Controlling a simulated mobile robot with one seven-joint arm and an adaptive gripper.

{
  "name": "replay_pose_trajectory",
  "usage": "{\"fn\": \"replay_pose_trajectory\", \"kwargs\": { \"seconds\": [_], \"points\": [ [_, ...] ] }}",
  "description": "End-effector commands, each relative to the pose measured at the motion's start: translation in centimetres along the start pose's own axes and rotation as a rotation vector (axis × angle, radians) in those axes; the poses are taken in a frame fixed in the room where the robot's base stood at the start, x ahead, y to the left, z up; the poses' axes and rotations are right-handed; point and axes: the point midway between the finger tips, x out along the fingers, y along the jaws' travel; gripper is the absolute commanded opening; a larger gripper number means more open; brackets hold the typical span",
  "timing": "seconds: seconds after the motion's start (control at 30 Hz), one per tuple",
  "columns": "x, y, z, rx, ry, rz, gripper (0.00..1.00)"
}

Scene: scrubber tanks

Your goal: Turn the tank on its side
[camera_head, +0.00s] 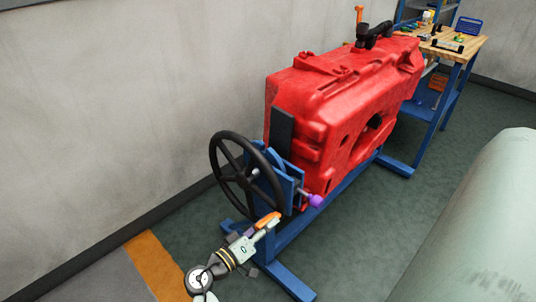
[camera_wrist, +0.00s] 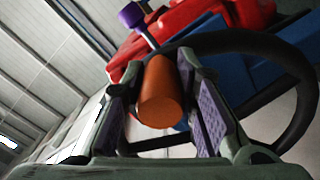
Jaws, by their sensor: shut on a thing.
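The red tank (camera_head: 345,105) is clamped in a blue stand (camera_head: 335,195) with its black spout (camera_head: 374,33) at the top. A black handwheel (camera_head: 215,160) is at the near end of the stand. Its orange handle (camera_head: 268,219) is at the bottom of the wheel. My gripper (camera_head: 257,228) is shut on this handle. In the wrist view, the orange handle (camera_wrist: 160,95) sits between the two finger pads of my gripper (camera_wrist: 165,100), and the wheel rim (camera_wrist: 295,130) passes behind it. A purple knob (camera_head: 316,201) is right of the wheel; it also shows in the wrist view (camera_wrist: 132,15).
A grey wall (camera_head: 110,110) runs close along the left. A wooden workbench (camera_head: 462,45) with tools stands behind the tank. A large pale green rounded tank (camera_head: 480,225) is at the right. Green floor is clear between it and the stand.

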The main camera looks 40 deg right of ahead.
Motion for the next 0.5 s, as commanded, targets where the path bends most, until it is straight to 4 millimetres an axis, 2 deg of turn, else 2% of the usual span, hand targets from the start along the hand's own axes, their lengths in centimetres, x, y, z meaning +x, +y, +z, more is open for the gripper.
{"fn": "replay_pose_trajectory", "kwargs": {
  "seconds": [0.1,0.5],
  "points": [
    [0.08,0.68,-0.4,0.004,-0.002,0.003,0.0],
    [0.06,1.35,-0.93,0.002,-0.002,0.0,0.0]
  ]
}}
